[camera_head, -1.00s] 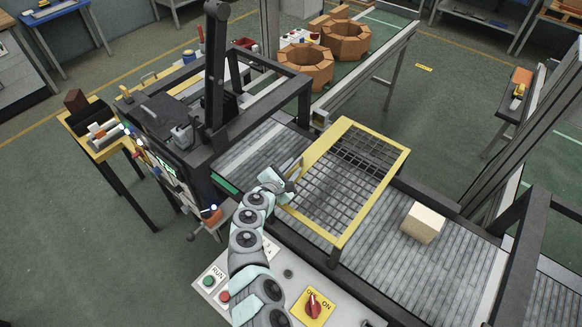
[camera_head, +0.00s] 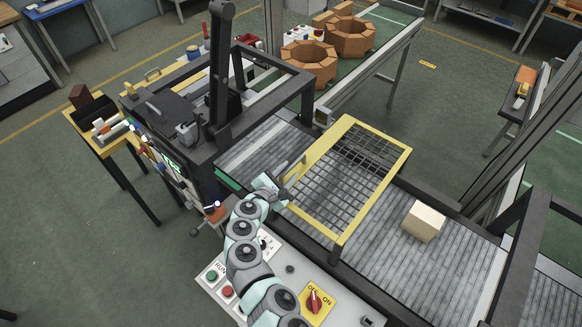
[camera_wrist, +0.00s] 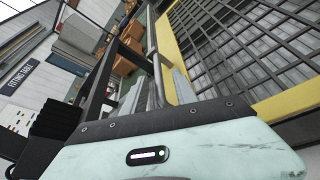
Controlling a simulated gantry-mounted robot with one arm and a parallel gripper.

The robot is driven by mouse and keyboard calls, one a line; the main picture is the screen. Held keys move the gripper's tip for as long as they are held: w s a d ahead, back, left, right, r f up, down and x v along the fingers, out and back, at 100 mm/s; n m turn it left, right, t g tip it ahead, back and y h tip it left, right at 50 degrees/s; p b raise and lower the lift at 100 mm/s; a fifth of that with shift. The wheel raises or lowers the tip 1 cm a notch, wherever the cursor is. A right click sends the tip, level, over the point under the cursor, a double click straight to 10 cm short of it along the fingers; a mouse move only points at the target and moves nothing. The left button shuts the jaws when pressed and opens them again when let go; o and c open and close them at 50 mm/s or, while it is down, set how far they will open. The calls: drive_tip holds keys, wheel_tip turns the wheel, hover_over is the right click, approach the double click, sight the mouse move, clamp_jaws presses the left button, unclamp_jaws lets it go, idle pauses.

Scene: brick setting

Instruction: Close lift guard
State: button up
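The lift guard is a yellow frame with dark wire mesh (camera_head: 322,145), tilted over the roller conveyor. It has a slim grey handle (camera_head: 296,171) on its left yellow bar. My gripper (camera_head: 287,188) is at the lower end of this handle, beside the guard's left edge. In the wrist view, the handle (camera_wrist: 155,62) runs down between two pale grey fingers (camera_wrist: 159,92), which look apart. Whether they touch the handle is hidden by the gripper body. The guard's yellow bar (camera_wrist: 172,50) and mesh are to the right.
A pale block (camera_head: 423,222) sits on the rollers right of the guard. A control panel (camera_head: 245,285) with buttons and a red rotary switch (camera_head: 313,300) lies below the guard. A dark machine frame (camera_head: 222,80) stands to the left, with a lever near my arm.

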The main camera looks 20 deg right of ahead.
drive_tip(key=shift+v, duration=2.95)
